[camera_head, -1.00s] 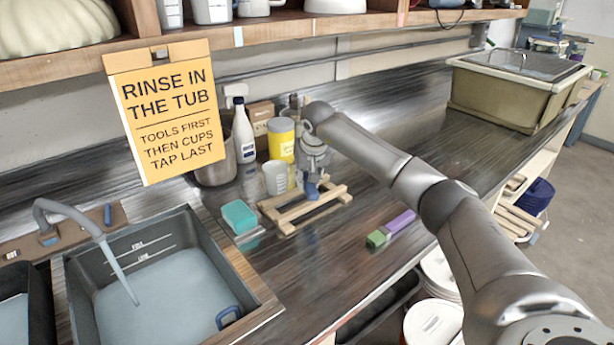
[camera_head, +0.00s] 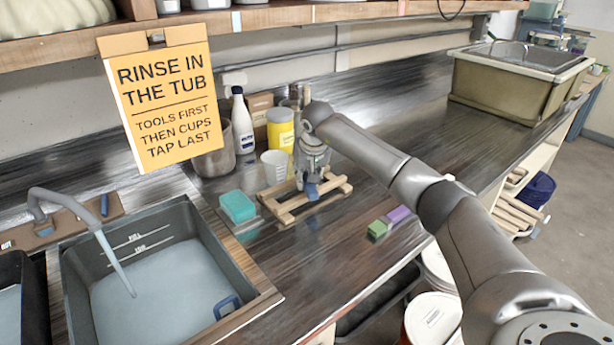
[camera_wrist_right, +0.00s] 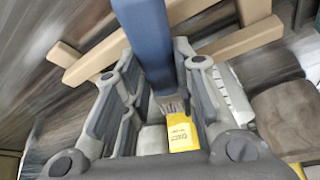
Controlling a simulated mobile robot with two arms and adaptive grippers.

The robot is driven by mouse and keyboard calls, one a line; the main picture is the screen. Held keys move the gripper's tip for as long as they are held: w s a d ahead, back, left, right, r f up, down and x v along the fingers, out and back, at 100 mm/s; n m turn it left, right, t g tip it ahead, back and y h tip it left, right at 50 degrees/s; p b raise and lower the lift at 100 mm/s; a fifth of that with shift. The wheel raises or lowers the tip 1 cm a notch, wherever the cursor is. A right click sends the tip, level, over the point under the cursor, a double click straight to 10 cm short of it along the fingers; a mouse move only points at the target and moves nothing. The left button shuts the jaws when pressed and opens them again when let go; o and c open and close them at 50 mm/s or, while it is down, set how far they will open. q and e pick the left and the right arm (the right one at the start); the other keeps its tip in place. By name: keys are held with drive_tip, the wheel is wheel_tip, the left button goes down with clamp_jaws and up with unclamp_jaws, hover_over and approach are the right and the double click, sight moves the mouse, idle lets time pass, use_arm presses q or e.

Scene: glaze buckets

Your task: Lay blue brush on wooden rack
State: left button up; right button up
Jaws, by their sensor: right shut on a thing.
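The blue brush (camera_wrist_right: 146,45) is held between the fingers of my right gripper (camera_wrist_right: 152,85), which is shut on it. In the wrist view its wide blue body passes between the fingers, and greyish bristles show at the lower end. In the head view a small blue part of the brush (camera_head: 311,191) shows below my right gripper (camera_head: 311,176), over the wooden rack (camera_head: 284,217). The rack's pale bars (camera_wrist_right: 238,38) lie behind the brush in the wrist view. I cannot tell whether the brush touches the rack. My left gripper is not in view.
A teal sponge (camera_head: 238,206) lies left of the rack. A white cup (camera_head: 274,167), yellow container (camera_head: 280,132) and white bottle (camera_head: 242,122) stand close behind. A green and purple block (camera_head: 379,228) lies to the right. The sink (camera_head: 252,262) is at left.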

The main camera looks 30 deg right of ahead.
drive_tip(key=shift+f, duration=0.4)
drive_tip(key=o, duration=1.1)
drive_tip(key=v, duration=1.2)
